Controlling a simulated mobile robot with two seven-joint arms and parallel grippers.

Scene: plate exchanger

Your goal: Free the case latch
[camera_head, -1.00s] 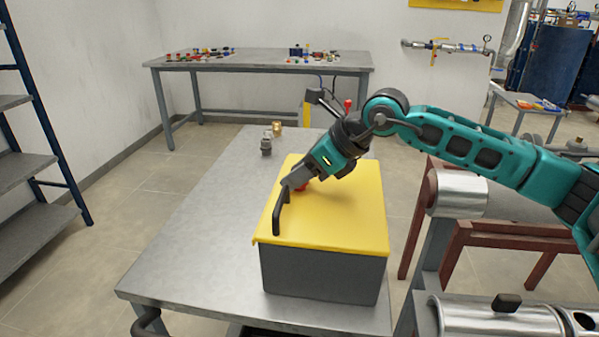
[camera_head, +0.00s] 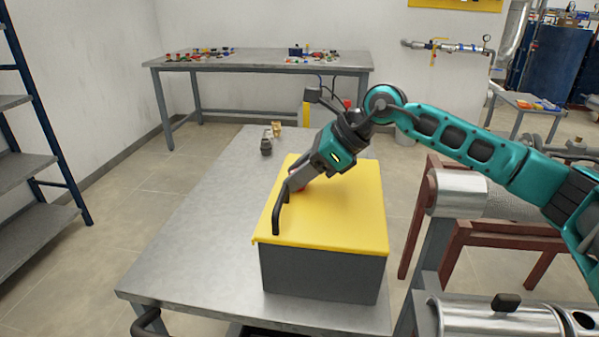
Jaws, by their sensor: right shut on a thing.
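The case has a yellow lid (camera_head: 335,215) and a dark grey body (camera_head: 322,274). It stands closed on the metal table. A black handle (camera_head: 277,214) stands up at the left part of the lid. A small red part, which looks like the case latch (camera_head: 299,189), shows on the lid just under my right gripper. My left gripper is not in view.
The metal table (camera_head: 195,255) is clear to the left of the case. A small dark fitting (camera_head: 266,146) and a brass fitting (camera_head: 277,130) stand behind it. A blue shelf rack (camera_head: 35,170) is at far left, and a workbench (camera_head: 260,64) stands at the back.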

